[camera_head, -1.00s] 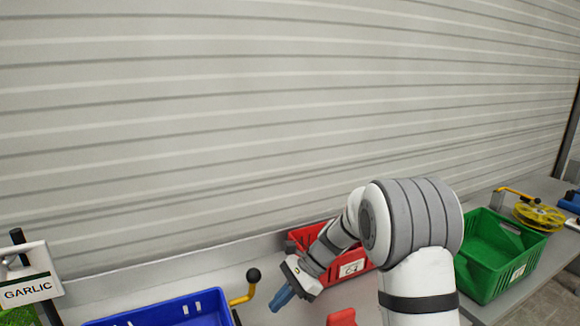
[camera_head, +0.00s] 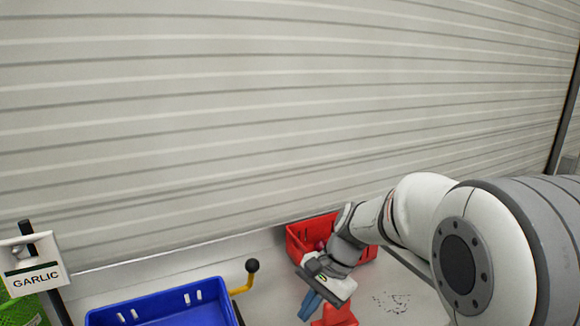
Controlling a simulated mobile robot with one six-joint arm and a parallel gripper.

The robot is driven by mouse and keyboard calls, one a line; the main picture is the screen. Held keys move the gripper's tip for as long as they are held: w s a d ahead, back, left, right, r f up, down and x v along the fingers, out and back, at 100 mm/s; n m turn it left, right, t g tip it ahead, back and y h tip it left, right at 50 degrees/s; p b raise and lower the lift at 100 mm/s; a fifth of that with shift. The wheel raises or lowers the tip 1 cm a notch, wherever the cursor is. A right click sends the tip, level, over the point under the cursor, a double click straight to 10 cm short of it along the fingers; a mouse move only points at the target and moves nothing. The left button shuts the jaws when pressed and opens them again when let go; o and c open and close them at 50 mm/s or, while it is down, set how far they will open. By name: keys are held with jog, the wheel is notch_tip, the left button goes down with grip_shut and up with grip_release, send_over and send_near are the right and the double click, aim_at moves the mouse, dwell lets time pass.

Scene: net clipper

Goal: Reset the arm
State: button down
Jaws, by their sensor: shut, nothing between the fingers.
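My gripper (camera_head: 308,306) has blue fingers that are shut with nothing between them. It points down and to the left above the table, at the lower middle of the head view. It is in front of the red crate (camera_head: 297,243) and just left of a red object (camera_head: 338,316) at the bottom edge. My white and grey arm (camera_head: 410,215) reaches in from the lower right and hides part of the red crate.
A blue crate (camera_head: 165,309) stands at the lower left, with a yellow crank with a black knob (camera_head: 250,272) beside it. A GARLIC sign (camera_head: 35,272) stands at far left above a green item (camera_head: 18,311). A ribbed shutter (camera_head: 250,110) fills the background.

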jog(key=s+d+r+n+t+h, duration=0.1)
jog(key=s+d+n+t+h, duration=0.1)
jog(key=s+d+n, duration=0.2)
jog(key=s+d+r+n+t+h, duration=0.2)
jog(key=s+d, duration=0.5)
jog(key=s, duration=0.4)
jog(key=shift+d+r+n+t+h, duration=0.25)
jog(key=shift+n+t+h, duration=0.2)
jog(key=shift+n, duration=0.45)
